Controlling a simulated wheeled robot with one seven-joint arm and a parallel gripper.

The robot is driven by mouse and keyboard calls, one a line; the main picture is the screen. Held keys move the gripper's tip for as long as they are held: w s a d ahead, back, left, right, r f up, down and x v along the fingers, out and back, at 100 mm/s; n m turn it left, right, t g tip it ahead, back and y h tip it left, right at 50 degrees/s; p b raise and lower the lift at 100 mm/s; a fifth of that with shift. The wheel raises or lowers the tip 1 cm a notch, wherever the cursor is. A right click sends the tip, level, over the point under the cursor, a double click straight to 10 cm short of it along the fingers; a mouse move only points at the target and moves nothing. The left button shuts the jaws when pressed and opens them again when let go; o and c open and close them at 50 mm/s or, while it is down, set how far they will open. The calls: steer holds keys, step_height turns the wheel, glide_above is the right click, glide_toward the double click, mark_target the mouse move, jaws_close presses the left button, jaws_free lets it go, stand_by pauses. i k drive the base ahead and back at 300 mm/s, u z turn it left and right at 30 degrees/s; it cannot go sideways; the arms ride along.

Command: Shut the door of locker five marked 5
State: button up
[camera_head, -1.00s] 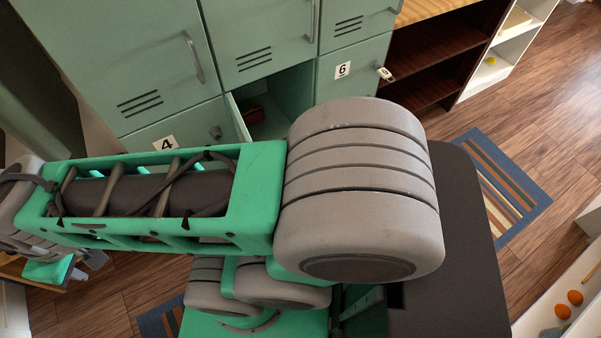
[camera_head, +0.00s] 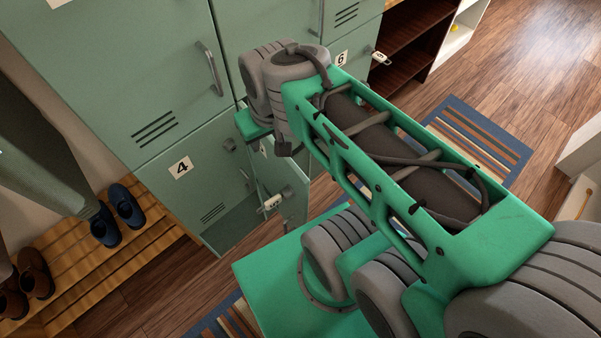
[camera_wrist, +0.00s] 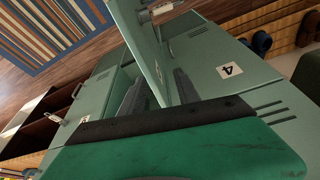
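The door of locker five (camera_head: 292,207) stands open between lockers 4 and 6, its lower part showing below my arm with a key and tag (camera_head: 271,203) at its lock. Its number cannot be read. In the wrist view the door (camera_wrist: 148,48) juts out edge-on, reaching down between my fingertips. My gripper (camera_wrist: 158,92) has its two grey fingers apart, one on either side of the door panel. I cannot tell whether either touches it.
Locker 4 (camera_head: 180,168) is at left, and its 4 shows in the wrist view. Locker 6 (camera_head: 341,57) has a key hanging from it. A slatted wooden shoe rack (camera_head: 90,262) is at lower left. A striped rug (camera_head: 470,140) lies on open wooden floor at right.

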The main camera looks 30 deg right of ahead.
mark_target(273, 173)
steer(key=u, duration=0.45)
steer(key=k, duration=1.15)
steer(key=u, duration=1.2)
steer(key=i, duration=1.05)
steer(key=z, duration=0.3)
